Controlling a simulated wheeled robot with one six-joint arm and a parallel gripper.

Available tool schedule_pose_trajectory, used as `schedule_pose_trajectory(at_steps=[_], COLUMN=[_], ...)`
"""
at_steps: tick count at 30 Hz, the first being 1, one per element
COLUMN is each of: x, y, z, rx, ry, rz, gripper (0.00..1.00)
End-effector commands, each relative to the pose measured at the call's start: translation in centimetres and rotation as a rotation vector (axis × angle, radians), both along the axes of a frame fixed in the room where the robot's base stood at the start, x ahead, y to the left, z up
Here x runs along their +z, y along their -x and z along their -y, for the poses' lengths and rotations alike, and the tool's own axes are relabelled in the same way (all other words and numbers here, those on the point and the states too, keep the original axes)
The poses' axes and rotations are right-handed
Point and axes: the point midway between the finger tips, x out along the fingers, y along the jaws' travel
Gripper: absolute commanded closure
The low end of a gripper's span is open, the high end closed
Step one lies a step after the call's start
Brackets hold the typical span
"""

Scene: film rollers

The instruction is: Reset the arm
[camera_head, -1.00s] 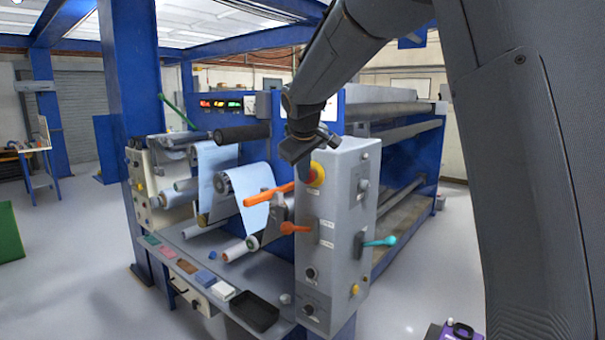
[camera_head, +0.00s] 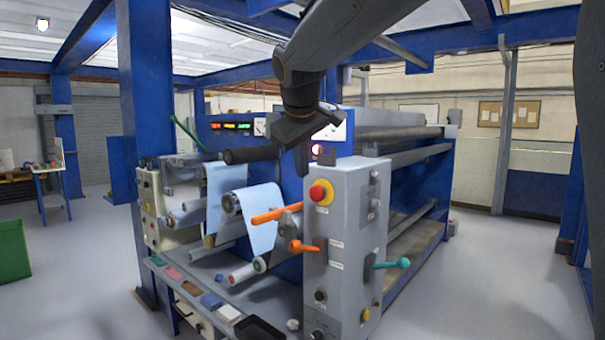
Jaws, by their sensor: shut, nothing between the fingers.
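My arm comes down from the top of the head view, and my gripper (camera_head: 301,160) hangs from it in front of the film roller machine (camera_head: 398,150). The gripper points downward, its fingers close together and empty. It appears above the orange lever (camera_head: 276,214) and up and left of the red emergency button (camera_head: 320,193) on the grey control box (camera_head: 347,245). It looks apart from the machine, though its depth is hard to judge.
Light blue film (camera_head: 262,215) runs over rollers left of the control box. An orange-knobbed lever (camera_head: 302,247) and a teal lever (camera_head: 392,263) stick out from the box. A shelf below holds a black tray (camera_head: 258,329). Open floor (camera_head: 480,280) lies at right.

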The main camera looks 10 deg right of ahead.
Motion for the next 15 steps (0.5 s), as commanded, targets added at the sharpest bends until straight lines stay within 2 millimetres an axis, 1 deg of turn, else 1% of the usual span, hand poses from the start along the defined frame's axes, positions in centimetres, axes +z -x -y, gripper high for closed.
schedule_pose_trajectory(at_steps=[6, 8, 9, 11, 14, 15], x=[0.0, -0.3, -0.9, -2.5, -7.0, -9.3], y=[0.0, 0.1, 0.2, 0.7, 2.3, 3.4], z=[0.0, 0.0, 0.2, 0.5, 1.4, 1.8], rx=[0.0, -0.002, -0.006, -0.017, -0.055, -0.077], ry=[0.0, -0.002, -0.006, -0.017, -0.052, -0.072], rz=[0.0, -0.004, -0.012, -0.031, -0.086, -0.115], gripper=[1.0, 1.0, 1.0, 1.0, 1.0, 1.0])
